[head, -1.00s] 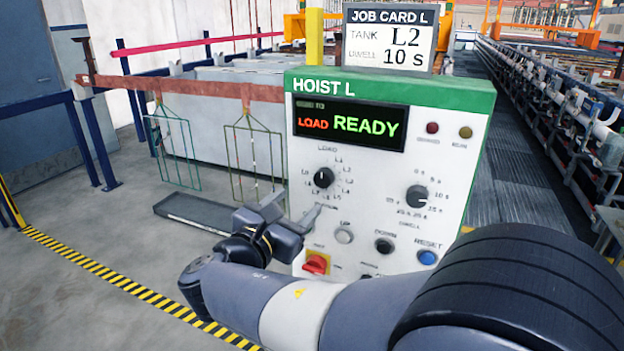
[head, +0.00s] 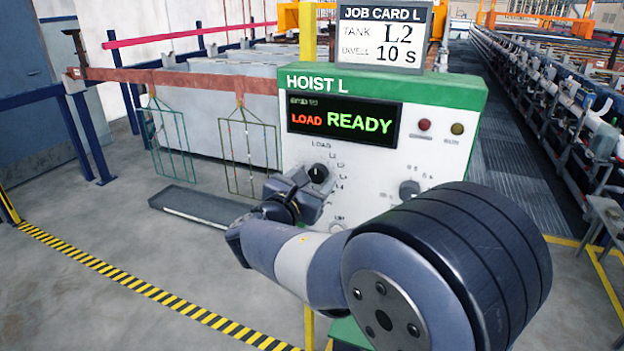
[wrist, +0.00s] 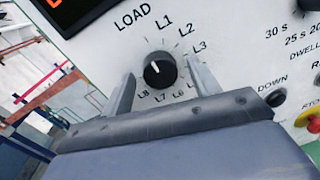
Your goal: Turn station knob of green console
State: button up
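The green-topped console (head: 440,92), labelled HOIST L, stands in front of me. Its screen (head: 345,120) reads LOAD and READY. The black station knob (head: 318,173) is on the panel's left side, and in the wrist view the knob (wrist: 160,70) sits in a ring of labels from LOAD through L1, L2 and on. Its white mark points up toward LOAD. My gripper (wrist: 160,85) is open, with one finger on each side of the knob. I cannot tell whether the fingers touch it. In the head view my gripper (head: 310,190) covers the panel's lower left.
The job card (head: 384,38) on top reads TANK L2, DWELL 10 S. The dwell knob (head: 409,188) is to the right, partly hidden by my arm. Wire racks (head: 249,155) hang at left.

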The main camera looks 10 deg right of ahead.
jog(key=c, duration=1)
jog(key=shift+o, duration=0.2)
jog(key=shift+f+m+b, duration=0.1)
jog(key=shift+m+b, duration=0.3)
jog(key=shift+b, duration=0.3)
jog(key=m+b, duration=0.2)
jog(key=b, duration=0.1)
jog(key=shift+f, duration=0.15)
jog(key=m+b, duration=0.3)
jog(key=b, duration=0.1)
jog(key=shift+m+y+b, duration=0.3)
jog(key=shift+b, duration=0.1)
jog(key=m+b, duration=0.3)
jog(key=shift+b, duration=0.3)
jog(key=shift+r+m+b, duration=0.25)
jog(key=shift+m+b, duration=0.65)
jog(key=shift+b, duration=0.05)
jog(key=shift+r, duration=0.1)
